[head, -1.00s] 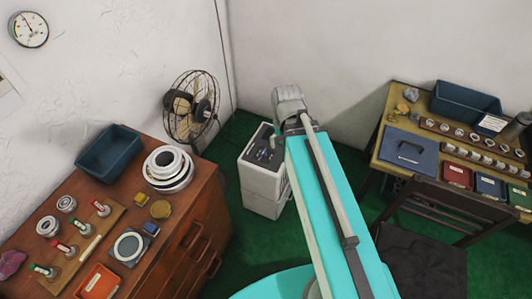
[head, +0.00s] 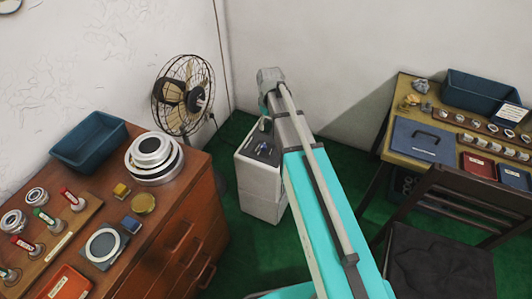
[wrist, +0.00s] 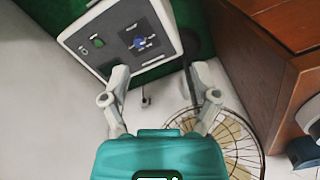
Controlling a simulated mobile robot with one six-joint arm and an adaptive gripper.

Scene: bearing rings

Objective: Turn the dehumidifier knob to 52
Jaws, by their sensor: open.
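The dehumidifier (head: 258,188) is a white box standing on the green floor, with a dark control panel on its top. In the wrist view the dehumidifier (wrist: 165,22) is at the upper left, its panel tilted in the picture. A blue knob (wrist: 139,42) sits on a dark dial patch with small white marks that I cannot read. A green round part (wrist: 98,41) is beside it on the panel. My gripper (wrist: 160,72) is open and empty, its fingers wide apart. The knob lies beyond the fingertips, nearer the left finger, and is not between them. In the head view my arm largely hides the gripper.
A wire-cage fan (head: 183,95) stands behind the dehumidifier, to its left; its cage (wrist: 240,135) shows low in the wrist view. A wooden cabinet (head: 185,215) is at left, a desk (head: 392,130) and dark chair (head: 440,235) at right.

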